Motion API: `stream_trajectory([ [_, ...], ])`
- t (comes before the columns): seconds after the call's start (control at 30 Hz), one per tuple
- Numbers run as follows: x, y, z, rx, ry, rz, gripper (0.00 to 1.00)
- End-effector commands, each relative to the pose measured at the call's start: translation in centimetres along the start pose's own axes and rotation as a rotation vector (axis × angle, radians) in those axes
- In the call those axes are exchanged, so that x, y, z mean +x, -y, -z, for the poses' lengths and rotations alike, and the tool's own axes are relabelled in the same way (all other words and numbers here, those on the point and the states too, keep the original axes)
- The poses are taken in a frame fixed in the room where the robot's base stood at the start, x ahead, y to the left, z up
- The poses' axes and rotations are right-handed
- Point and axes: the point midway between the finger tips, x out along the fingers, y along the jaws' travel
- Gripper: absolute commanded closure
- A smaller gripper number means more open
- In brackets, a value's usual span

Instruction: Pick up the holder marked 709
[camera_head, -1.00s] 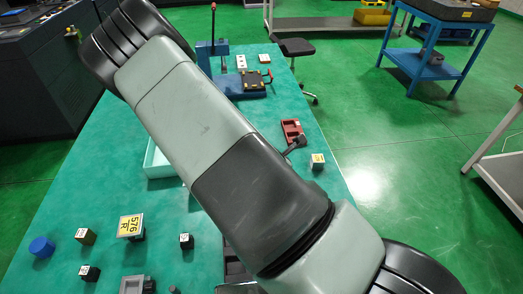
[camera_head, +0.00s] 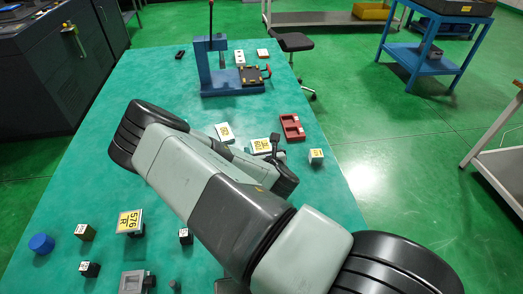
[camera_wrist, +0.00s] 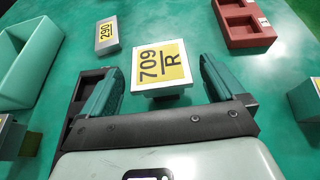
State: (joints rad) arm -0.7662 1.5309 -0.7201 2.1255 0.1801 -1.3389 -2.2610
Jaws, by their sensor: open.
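The holder marked 709 R (camera_wrist: 163,66) has a pale square plate with a yellow label. In the wrist view it lies between my gripper's two teal fingers, with a gap on each side. In the head view its plate (camera_head: 262,146) shows beside my wrist, partly hidden. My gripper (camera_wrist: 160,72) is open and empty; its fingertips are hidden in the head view. Another holder marked 290 (camera_wrist: 106,34) stands to the left of the 709 holder and also shows in the head view (camera_head: 224,131).
A red tray (camera_wrist: 247,34) stands beyond on the right, a teal bin (camera_wrist: 22,72) on the left. A dark tray (camera_wrist: 76,104) lies close by my left finger. A small block (camera_head: 316,157) is near the table's right edge. The 576 holder (camera_head: 130,221) stands front left.

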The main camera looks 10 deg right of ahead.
Motion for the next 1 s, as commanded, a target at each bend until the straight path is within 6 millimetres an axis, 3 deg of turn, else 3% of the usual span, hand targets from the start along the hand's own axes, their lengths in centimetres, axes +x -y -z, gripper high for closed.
stream_trajectory([
  [0.3, 4.3, 0.1, -0.2, 0.002, 0.001, -0.001, 0.04],
  [0.57, 4.6, 0.1, -0.2, 0.001, 0.000, 0.000, 0.04],
  [1.0, 4.5, 0.1, -0.2, 0.001, 0.000, 0.000, 0.70],
])
